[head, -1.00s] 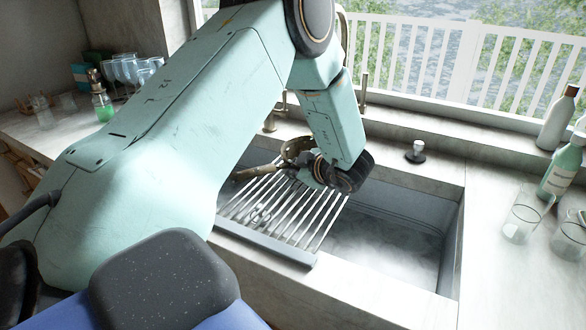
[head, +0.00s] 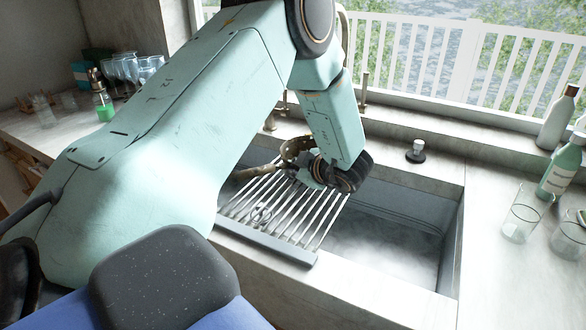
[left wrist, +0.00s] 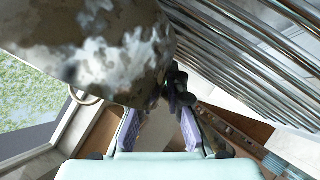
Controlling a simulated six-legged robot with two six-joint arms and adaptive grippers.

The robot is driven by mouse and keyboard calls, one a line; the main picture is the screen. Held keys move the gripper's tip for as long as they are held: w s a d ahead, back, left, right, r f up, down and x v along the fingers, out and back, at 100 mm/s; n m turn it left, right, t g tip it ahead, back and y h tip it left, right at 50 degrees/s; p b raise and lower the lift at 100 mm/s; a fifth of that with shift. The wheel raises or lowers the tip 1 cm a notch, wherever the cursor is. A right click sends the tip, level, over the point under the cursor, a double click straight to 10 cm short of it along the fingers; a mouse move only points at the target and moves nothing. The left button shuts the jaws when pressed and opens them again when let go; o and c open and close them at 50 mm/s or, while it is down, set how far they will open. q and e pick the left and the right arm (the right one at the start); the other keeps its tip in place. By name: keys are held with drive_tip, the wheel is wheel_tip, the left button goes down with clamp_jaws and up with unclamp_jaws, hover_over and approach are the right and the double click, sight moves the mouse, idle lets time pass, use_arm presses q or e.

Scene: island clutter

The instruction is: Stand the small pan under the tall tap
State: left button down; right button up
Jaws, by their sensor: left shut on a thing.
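The small pan (head: 293,148) is a worn, brownish metal pan. In the head view it is at the back of the sink rack, partly hidden by my left gripper (head: 314,173). In the left wrist view its mottled, rounded metal body (left wrist: 95,45) fills the upper left, close to the fingers (left wrist: 172,105). My left gripper is shut on the pan; the exact grip point is hard to see. I cannot tell whether the pan touches the rack. The tall tap (head: 345,28) shows only as a thin curved pipe behind my left arm. My right gripper is out of view.
A slatted metal rack (head: 262,240) spans the left of the sink (head: 452,245); the basin's right side is empty. A dark-based stopper (head: 415,155) stands on the back ledge. Glasses (head: 522,218) and bottles (head: 563,168) stand at right, a green soap bottle (head: 103,103) at left.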

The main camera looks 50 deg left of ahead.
use_arm(q)
drive_tip(key=shift+f+b, duration=0.35)
drive_tip(key=shift+f, duration=0.15)
idle(1.0)
drive_tip(key=c, duration=1.3)
unclamp_jaws()
drive_tip(key=shift+s+f, duration=0.1)
drive_tip(key=shift+f, duration=0.05)
drive_tip(key=shift+d, duration=0.15)
drive_tip(key=v, duration=1.1)
drive_tip(key=shift+d+r, duration=0.3)
